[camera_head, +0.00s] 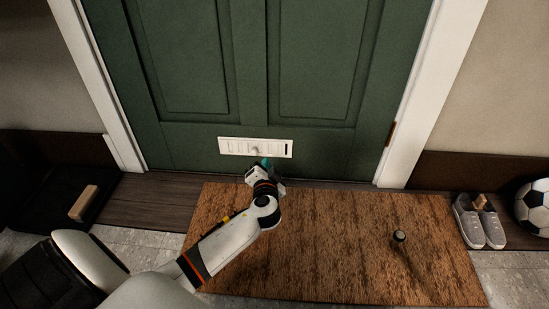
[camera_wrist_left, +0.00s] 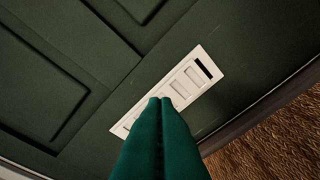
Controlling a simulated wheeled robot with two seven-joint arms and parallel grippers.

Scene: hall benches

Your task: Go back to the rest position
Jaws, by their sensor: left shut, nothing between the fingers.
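My left gripper (camera_head: 267,163) is in front of the lower part of a green door, just below a white switch plate (camera_head: 281,149) on it. In the left wrist view its green fingers (camera_wrist_left: 160,102) are pressed together with nothing between them. They cover part of the white plate (camera_wrist_left: 205,57), which shows a row of rocker-like panels and a dark slot at one end. I cannot tell whether the fingertips touch the plate. My right gripper is not in view.
A brown doormat (camera_head: 340,235) lies before the door (camera_head: 310,60). A dark upright object with a round top (camera_head: 399,236) stands on it. Grey shoes (camera_head: 468,222) and a football (camera_head: 537,205) are at the right. A wooden block (camera_head: 83,202) lies on a dark surface at the left.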

